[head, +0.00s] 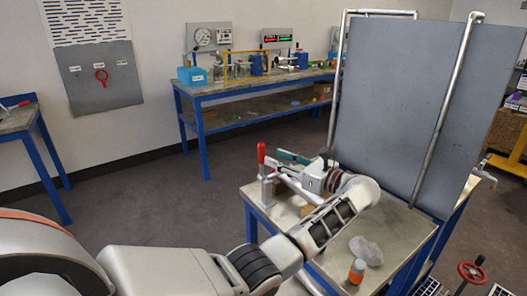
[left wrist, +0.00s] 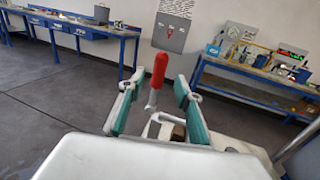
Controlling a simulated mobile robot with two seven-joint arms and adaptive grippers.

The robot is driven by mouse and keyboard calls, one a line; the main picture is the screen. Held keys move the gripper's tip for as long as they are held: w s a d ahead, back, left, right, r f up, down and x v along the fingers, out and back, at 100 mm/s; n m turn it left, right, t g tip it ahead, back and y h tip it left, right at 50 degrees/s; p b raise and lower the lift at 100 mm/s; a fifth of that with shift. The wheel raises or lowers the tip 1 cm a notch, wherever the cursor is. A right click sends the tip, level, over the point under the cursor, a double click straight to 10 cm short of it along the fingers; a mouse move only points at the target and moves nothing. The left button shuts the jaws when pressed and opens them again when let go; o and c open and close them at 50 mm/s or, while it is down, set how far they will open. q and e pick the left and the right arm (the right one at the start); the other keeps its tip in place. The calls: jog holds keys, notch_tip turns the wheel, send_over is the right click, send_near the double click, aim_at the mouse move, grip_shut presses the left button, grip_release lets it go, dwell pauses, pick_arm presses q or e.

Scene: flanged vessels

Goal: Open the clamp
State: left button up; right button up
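The clamp (head: 267,185) stands at the left side of the small metal-topped table, with its red-gripped handle (head: 261,153) upright. In the left wrist view the red handle (left wrist: 158,70) appears in the gap between the teal-padded fingers. My left gripper (head: 281,163) is open, with its fingertips pointing toward the handle. In the head view the handle shows just beyond the fingertips, and I see no contact. The clamp's lower part is partly hidden by my gripper and arm. My right gripper is not in view.
A small table (head: 391,233) holds an orange-capped bottle (head: 356,271) and a crumpled clear item (head: 366,250). A large grey panel (head: 391,105) rises behind it. A blue-legged workbench (head: 245,88) stands at the back wall. The floor left of the table is clear.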

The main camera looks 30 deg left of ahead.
aim_at(264, 153)
pick_arm(q)
jog(key=a, duration=0.4)
jog(key=w+a+p, duration=0.1)
jog(key=a, duration=0.2)
grip_shut()
